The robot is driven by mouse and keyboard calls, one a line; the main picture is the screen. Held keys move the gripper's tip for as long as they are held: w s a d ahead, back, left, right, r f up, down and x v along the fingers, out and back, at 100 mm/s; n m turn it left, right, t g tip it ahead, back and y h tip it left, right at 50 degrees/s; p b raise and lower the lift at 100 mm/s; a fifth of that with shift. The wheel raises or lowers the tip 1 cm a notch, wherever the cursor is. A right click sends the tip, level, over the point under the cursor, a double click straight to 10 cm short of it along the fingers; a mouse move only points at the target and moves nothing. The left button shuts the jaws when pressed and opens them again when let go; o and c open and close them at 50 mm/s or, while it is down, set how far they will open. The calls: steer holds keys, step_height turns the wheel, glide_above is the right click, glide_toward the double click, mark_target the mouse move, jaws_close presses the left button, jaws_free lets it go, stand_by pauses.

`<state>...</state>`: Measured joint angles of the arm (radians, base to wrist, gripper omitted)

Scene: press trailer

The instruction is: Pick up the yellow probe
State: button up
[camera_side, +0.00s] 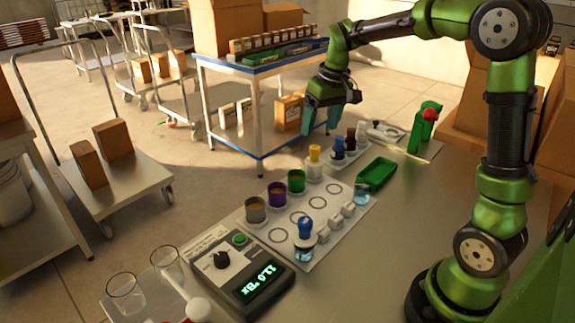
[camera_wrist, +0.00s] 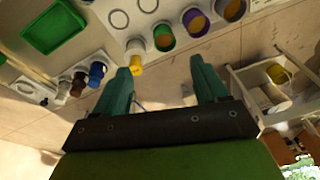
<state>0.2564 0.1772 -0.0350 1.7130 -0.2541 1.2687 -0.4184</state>
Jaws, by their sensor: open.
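The yellow probe (camera_side: 314,153) stands upright in a pale cup at the back end of the row of cups on the grey plate (camera_side: 285,225). In the wrist view the yellow probe (camera_wrist: 135,66) appears just beside the tip of the left finger, not between the fingers. My gripper (camera_side: 320,128) is above and behind the probe in the side view, with its teal fingers pointing down. In the wrist view my gripper (camera_wrist: 161,66) is open, with nothing between its fingers.
Green (camera_side: 296,181), purple (camera_side: 277,194) and grey (camera_side: 255,209) cups line the plate. A blue-topped probe (camera_side: 305,229) stands at its front. A rack with blue (camera_side: 338,146) and dark probes, a green tray (camera_side: 376,172) and a meter (camera_side: 240,266) are nearby.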

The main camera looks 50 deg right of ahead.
steer(key=w+d+f+n+g, duration=0.2)
steer(key=w+d+f+n, duration=0.1)
steer(key=w+d, duration=0.4)
steer(key=n, duration=0.2)
glide_above(314, 161)
steer(key=d, duration=0.1)
steer(key=f, duration=0.9)
steer(key=shift+w+d, duration=0.1)
steer(key=shift+d, duration=0.1)
steer(key=shift+w+a+f, duration=0.1)
steer(key=shift+w+f, duration=0.05)
steer(key=shift+f, duration=1.25)
steer(key=shift+w+a+f, duration=0.1)
steer(key=shift+f, duration=1.25)
